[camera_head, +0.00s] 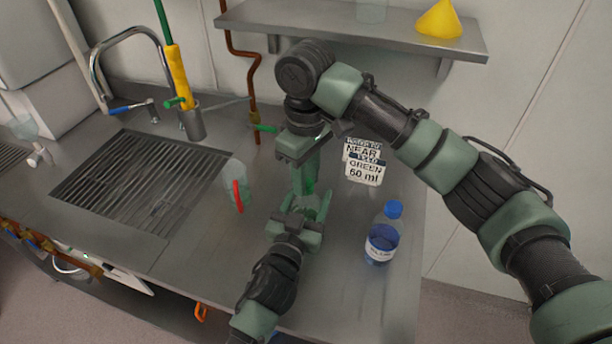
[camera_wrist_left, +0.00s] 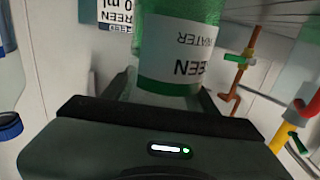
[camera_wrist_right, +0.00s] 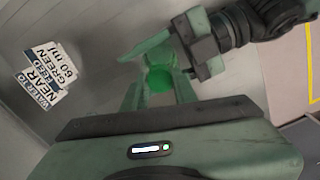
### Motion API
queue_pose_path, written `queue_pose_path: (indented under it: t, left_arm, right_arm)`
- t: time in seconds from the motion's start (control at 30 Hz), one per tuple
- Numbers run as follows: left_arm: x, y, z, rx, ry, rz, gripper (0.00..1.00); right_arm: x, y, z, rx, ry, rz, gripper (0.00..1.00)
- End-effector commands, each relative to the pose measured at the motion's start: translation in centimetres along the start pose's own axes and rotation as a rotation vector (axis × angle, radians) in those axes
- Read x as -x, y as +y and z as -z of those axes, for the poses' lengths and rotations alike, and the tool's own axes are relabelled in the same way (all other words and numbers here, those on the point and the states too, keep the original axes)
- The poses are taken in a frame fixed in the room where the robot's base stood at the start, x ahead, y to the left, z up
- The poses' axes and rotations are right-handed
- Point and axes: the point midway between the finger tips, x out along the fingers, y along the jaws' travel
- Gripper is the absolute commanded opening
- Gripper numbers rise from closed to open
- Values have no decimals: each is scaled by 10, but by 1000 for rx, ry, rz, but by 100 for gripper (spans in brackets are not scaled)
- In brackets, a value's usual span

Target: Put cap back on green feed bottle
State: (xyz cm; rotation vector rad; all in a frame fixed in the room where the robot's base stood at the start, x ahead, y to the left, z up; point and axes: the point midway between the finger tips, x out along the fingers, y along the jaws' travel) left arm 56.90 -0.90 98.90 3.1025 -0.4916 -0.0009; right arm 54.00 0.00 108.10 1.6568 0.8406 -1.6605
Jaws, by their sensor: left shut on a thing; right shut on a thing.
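The green feed bottle (camera_wrist_left: 180,45) has a white label and stands between the fingers of my left gripper (camera_head: 308,207), which is shut on it. In the head view, only part of the green bottle (camera_head: 310,183) shows between the two grippers. My right gripper (camera_head: 305,163) points down from above, directly over the bottle. In the right wrist view, a round bright green cap (camera_wrist_right: 159,79) sits between its fingertips, and the gripper is shut on it. The fingers hide the bottle's neck, so I cannot tell whether cap and neck touch.
A blue-capped bottle (camera_head: 384,236) stands at right on the counter. Signs (camera_head: 364,166) stand behind it. A clear cup (camera_head: 236,180) with a red strip stands left of the grippers, near the sink grate (camera_head: 140,185). A shelf (camera_head: 350,35) hangs above.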

Motion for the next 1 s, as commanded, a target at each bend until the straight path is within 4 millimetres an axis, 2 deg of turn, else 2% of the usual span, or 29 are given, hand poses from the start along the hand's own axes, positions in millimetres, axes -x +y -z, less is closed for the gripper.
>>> queue_pose_path:
  t: [0.2, 0.37, 0.53, 0.57, 0.6, 0.63, 0.9, 1.0]
  left_arm:
    - [0, 1, 1, -1, 2, -2, 0]
    - [0, 1, 1, -1, 2, -3, 0]
    - [0, 1, 1, -1, 3, -3, 0]
    - [0, 1, 1, -1, 3, -3, 0]
    - [0, 1, 1, -1, 3, -3, 0]
    - [0, 1, 1, -1, 3, -3, 0]
    - [0, 1, 1, 0, 2, -2, 0]
    - [0, 1, 1, 0, 2, -1, 0]
  right_arm:
    - [0, 0, 1, -509, 3, 1, 0]
    - [0, 1, 1, -801, 3, -1, 0]
    - [0, 1, 1, -812, 4, -2, 0]
    - [0, 1, 1, -811, 4, -2, 36]
    - [0, 1, 1, -811, 4, -2, 47]
    - [0, 1, 1, -811, 4, -2, 49]
    - [0, 1, 0, -808, 2, -1, 49]
    - [8, 2, 1, -807, 5, -3, 49]
